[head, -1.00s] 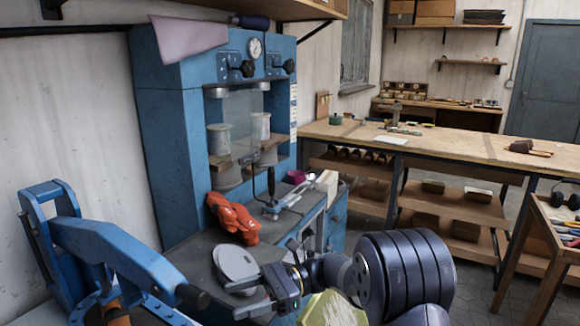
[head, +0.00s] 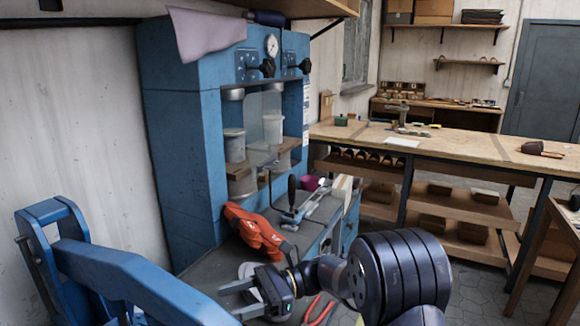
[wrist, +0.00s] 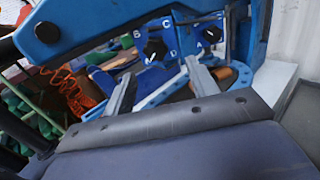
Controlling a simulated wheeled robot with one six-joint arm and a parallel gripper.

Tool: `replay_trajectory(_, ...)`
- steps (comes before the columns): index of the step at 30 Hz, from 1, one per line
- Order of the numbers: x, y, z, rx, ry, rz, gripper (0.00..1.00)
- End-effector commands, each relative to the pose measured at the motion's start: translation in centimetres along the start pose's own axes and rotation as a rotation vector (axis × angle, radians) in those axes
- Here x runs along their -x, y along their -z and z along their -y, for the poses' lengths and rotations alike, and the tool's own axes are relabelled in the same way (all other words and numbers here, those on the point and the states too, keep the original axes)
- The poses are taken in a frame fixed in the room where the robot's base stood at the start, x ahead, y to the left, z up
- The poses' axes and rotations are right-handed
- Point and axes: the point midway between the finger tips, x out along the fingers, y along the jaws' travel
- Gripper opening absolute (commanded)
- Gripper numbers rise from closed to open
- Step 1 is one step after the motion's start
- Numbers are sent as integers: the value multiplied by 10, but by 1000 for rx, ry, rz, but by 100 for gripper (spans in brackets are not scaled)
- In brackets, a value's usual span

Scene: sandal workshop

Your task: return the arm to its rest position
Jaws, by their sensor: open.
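My gripper (head: 230,301) is open at the lower middle of the head view, with its two grey fingers pointing left. Nothing shows between the fingers. My dark arm links run from it to the right. I cannot tell how far the fingers are from that panel.
A blue press (head: 180,140) stands behind the bench, with orange gloves (head: 255,234) at its foot. A blue lever machine (head: 120,270) is close on the left. Red-handled pliers (head: 320,312) lie right of the gripper. A long wooden workbench (head: 450,147) stands further back.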

Motion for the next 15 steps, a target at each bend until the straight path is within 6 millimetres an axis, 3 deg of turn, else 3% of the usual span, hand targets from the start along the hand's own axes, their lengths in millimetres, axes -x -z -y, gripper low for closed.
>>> replay_trajectory(9, -46, -1, 0, 1, -1, 0, 55)
replay_trajectory(15, -59, -1, 0, 0, 1, 0, 55)
